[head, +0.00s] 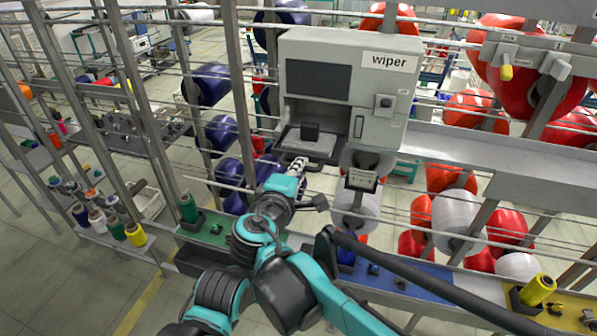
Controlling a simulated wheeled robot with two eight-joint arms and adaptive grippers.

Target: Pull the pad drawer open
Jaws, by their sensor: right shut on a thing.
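The grey wiper machine (350,70) stands at the back centre, with a dark panel above an open recess. The tray's front edge juts out a little past the machine's face. My right gripper (298,165) is at the drawer's front edge, shut on the drawer handle, which its fingers largely hide. My left gripper is not in view.
A bench with a green mat and a green spool (188,208) lies below left of the machine. A yellow spool (537,290) stands at lower right. Metal rack posts and rails flank the machine, with red, white and blue bobbins behind.

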